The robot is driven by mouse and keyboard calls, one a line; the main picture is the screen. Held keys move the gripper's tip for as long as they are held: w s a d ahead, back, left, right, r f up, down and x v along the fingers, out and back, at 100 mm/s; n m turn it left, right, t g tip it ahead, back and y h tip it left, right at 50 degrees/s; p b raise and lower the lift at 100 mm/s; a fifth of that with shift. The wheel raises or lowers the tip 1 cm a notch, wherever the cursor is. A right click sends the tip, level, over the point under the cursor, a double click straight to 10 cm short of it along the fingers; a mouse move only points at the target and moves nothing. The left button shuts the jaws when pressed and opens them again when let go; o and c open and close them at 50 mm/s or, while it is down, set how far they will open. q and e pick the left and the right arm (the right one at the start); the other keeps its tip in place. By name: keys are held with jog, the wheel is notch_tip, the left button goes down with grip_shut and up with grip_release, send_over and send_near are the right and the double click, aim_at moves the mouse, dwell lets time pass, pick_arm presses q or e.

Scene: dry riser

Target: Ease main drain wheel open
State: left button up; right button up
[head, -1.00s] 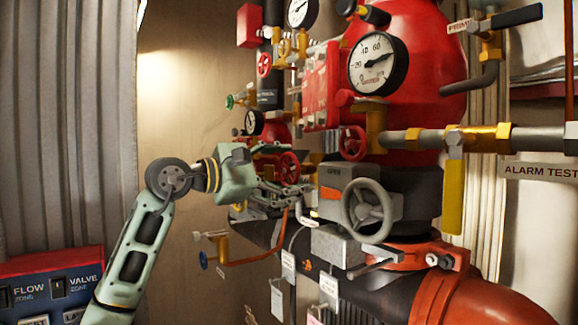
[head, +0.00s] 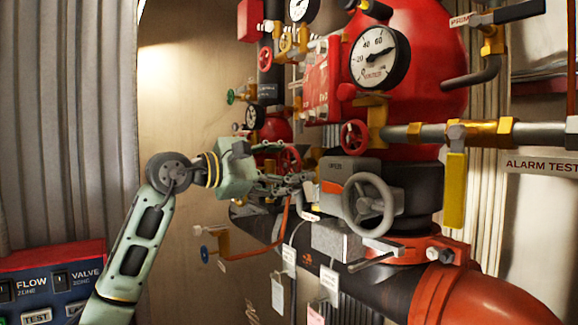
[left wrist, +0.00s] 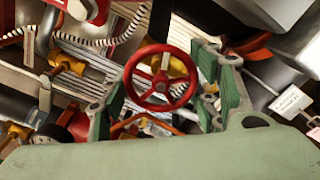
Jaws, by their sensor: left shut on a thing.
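A small red handwheel (head: 290,158) sits low on the pipework in the head view. My left gripper (head: 284,168) reaches it from the left, with its fingers around the wheel. In the left wrist view the red wheel (left wrist: 162,77) with its spokes and hub faces the camera. My left gripper's green finger pads (left wrist: 168,92) stand on both sides of its rim and are shut on it. In the head view the fingers partly hide the wheel. No label on this wheel is readable. My right gripper is not in view.
A larger grey handwheel (head: 369,203) on a grey box stands right of my gripper. A blue-handled valve (head: 205,254) and hanging tags (head: 278,291) are below. A panel (head: 50,285) stands lower left.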

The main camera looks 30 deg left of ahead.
pick_arm(q)
jog(key=shift+n, duration=0.3)
jog(key=n, duration=0.4)
jog(key=shift+p, duration=0.3)
jog(key=shift+n, duration=2)
jog(key=o, duration=1.2)
jog(key=shift+c, duration=0.2)
jog(key=shift+f, duration=0.1)
jog(key=shift+s, duration=0.1)
